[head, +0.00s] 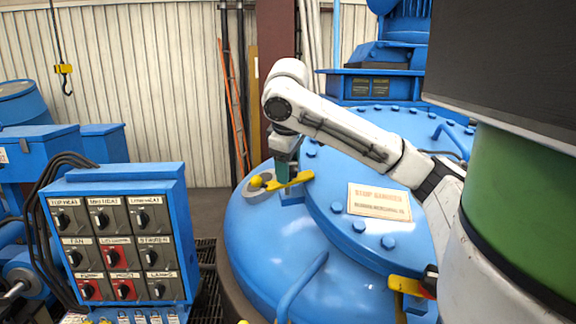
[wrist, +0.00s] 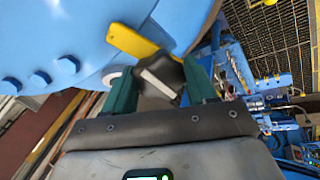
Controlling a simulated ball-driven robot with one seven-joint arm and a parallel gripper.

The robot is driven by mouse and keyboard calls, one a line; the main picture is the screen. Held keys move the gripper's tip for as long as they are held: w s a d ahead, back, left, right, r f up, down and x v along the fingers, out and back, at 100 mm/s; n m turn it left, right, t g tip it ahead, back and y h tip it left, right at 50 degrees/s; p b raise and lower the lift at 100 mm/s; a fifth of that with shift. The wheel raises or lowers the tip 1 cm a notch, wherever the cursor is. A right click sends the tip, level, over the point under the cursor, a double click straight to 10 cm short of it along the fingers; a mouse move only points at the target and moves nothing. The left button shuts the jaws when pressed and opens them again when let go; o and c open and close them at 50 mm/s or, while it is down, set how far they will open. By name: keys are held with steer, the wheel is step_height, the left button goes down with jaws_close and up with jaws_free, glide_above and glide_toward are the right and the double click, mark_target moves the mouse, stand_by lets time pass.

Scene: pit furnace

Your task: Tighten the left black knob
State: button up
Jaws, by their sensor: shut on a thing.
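My gripper (head: 284,168) points down at the left side of the blue furnace lid, over a yellow clamp bar (head: 292,182). In the wrist view its two teal fingers (wrist: 162,82) stand on either side of the left black knob (wrist: 172,68) and are shut on it. The knob sits at the end of the yellow bar (wrist: 132,43), with a pale flat face showing between the fingers. In the head view the knob is hidden by my gripper.
The blue furnace lid (head: 345,160) has raised bolts and a warning plate (head: 379,202). Another yellow clamp bar (head: 406,287) is at the lower right, partly behind my arm. A blue switch panel (head: 182,215) stands at left. Blue pipe handles rise from the furnace.

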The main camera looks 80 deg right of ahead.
steer(key=o, duration=1)
steer(key=b+v, duration=0.1)
steer(key=v, duration=0.9)
steer(key=shift+a+r, duration=0.2)
steer(key=shift+r, duration=0.2)
